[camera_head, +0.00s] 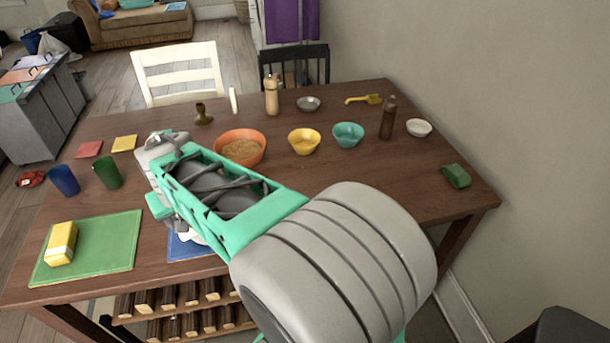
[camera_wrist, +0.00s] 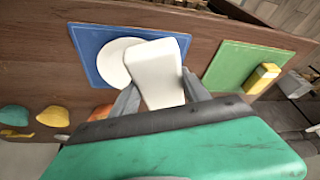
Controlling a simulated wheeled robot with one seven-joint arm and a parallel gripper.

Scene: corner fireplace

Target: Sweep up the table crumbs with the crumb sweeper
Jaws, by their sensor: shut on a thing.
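In the wrist view my gripper (camera_wrist: 162,92) is shut on a white, flat, flared thing (camera_wrist: 155,66), which may be the crumb sweeper. It is held above a blue mat (camera_wrist: 91,38) and covers part of a white plate (camera_wrist: 113,62). I cannot tell whether it touches either. In the head view my arm hides most of the blue mat (camera_head: 178,248), and the held thing cannot be made out. The brown wooden table (camera_head: 310,185) fills the middle of that view. I cannot make out any crumbs on it.
A green mat (camera_head: 115,255) with a yellow block (camera_head: 61,243), a blue cup (camera_head: 63,180) and a green cup (camera_head: 107,172) lie left of my arm. Orange (camera_head: 258,152), yellow (camera_head: 304,142) and teal (camera_head: 348,135) bowls stand beyond it.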

